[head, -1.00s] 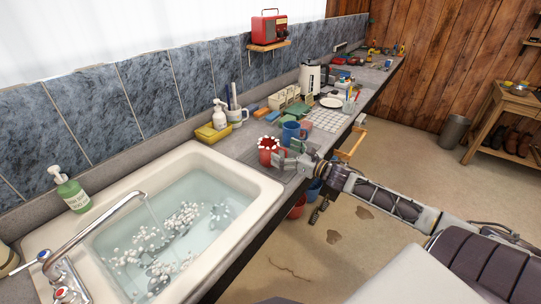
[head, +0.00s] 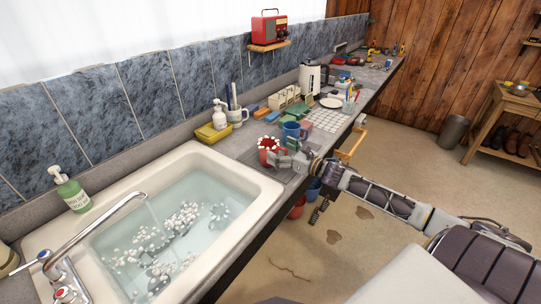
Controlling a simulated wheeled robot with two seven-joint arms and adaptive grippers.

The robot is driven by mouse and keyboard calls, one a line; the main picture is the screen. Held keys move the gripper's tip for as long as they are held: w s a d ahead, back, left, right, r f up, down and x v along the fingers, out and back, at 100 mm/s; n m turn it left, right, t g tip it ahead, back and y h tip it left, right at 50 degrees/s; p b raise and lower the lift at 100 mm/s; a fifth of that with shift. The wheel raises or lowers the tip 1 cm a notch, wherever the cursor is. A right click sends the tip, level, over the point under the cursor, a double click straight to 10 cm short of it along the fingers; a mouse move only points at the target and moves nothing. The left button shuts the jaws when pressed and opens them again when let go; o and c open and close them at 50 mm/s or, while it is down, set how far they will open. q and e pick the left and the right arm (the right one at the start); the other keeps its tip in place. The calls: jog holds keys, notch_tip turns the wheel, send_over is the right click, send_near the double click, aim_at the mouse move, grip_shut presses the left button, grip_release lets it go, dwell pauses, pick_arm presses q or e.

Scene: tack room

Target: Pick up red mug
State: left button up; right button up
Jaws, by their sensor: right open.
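The red mug (head: 266,152) stands upright on the counter just past the far right corner of the sink, with white foam or beads around its rim. My right gripper (head: 284,159) is at the mug's right side, its fingers very close to the mug or around its handle; I cannot tell whether they touch. The gripper is open. A blue mug (head: 291,132) stands just behind the red one. My left gripper does not show.
The sink (head: 262,188) holds water and white bubbles, with a running tap (head: 105,218). A yellow sponge holder (head: 212,133), a pale cup (head: 238,118) and a white grid rack (head: 327,121) are on the counter. An open wooden drawer (head: 352,145) juts from the counter's front.

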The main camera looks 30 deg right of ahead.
aim_at(270, 143)
jog(key=shift+r+p+x, duration=0.1)
jog(key=shift+p+x, duration=0.05)
jog(key=shift+x, duration=0.6)
jog(key=shift+r+p+x, duration=0.15)
jog(key=shift+x, duration=1.55)
jog(key=shift+d+f, duration=0.1)
jog(key=shift+d, duration=0.05)
jog(key=c, duration=1.7)
notch_tip(270, 143, up, 10)
jog(key=shift+b, duration=0.3)
jog(key=shift+w, duration=0.1)
